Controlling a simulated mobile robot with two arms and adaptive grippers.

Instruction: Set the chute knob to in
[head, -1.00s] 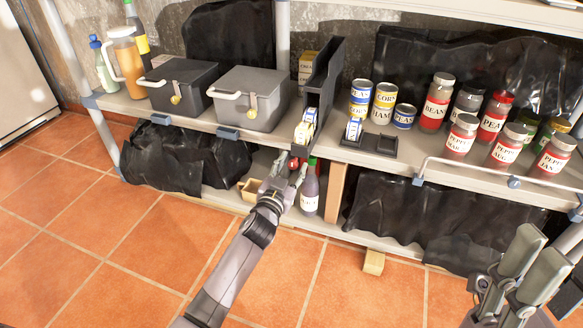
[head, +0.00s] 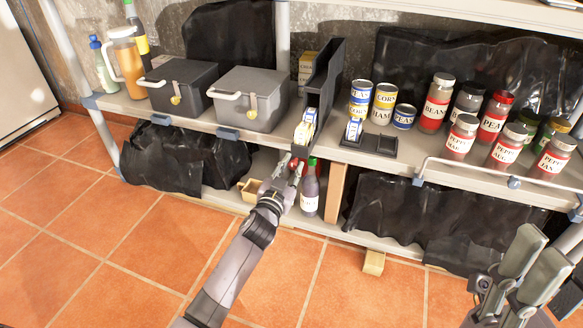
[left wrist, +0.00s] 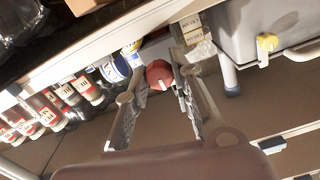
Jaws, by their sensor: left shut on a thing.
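The chute (head: 322,85) is a tall, narrow, dark holder on the shelf, with small labelled boxes (head: 306,126) in its lower front. Its knob (left wrist: 160,73) is round and red in the left wrist view, between my left fingertips. My left gripper (head: 293,172) is at the shelf's front edge just below the chute, shut on the knob; it also shows in the left wrist view (left wrist: 154,82). In the head view my fingers mostly hide the knob, so its setting cannot be read. My right gripper (head: 521,275) is at the lower right, away from the shelf.
Two lidded boxes (head: 252,98) stand left of the chute. Cans (head: 384,100), jars (head: 437,103) and a small dark tray (head: 370,143) with a box stand to its right. A dark bottle (head: 310,190) stands below, close to my left gripper. The tiled floor (head: 330,285) in front is mostly clear.

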